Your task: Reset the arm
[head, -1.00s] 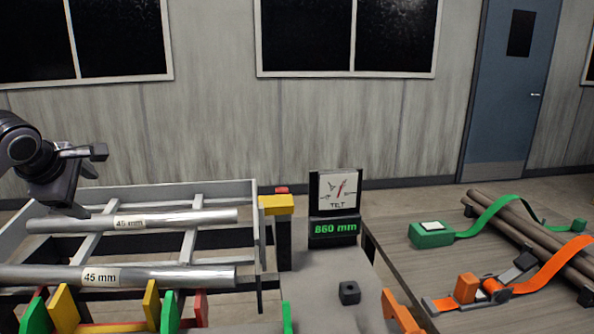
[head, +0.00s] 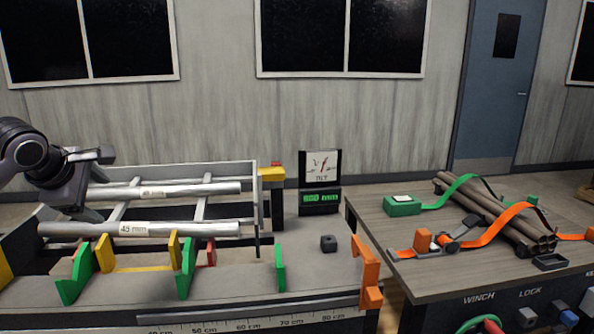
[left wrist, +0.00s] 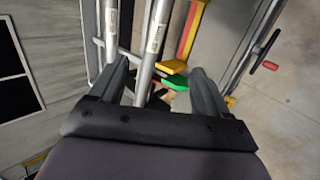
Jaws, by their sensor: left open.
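My left gripper (head: 100,184) comes in from the left in the head view and hangs over the left part of the pipe rack. In the left wrist view its two fingers (left wrist: 160,88) are apart with nothing held between them. Beyond them are the metal pipes, one with a label (left wrist: 158,30). In the head view two silvery pipes lie across the rack: the rear pipe (head: 200,188) and the front pipe, labelled 45 mm (head: 185,230). My right gripper is not in view.
Green, yellow and red brackets (head: 186,268) stand before the rack. A tilt gauge (head: 320,165) sits above a green display (head: 320,199). A small black block (head: 328,243) is on the bench. At right, a wooden table (head: 470,275) holds brown pipes (head: 490,210) and green and orange straps.

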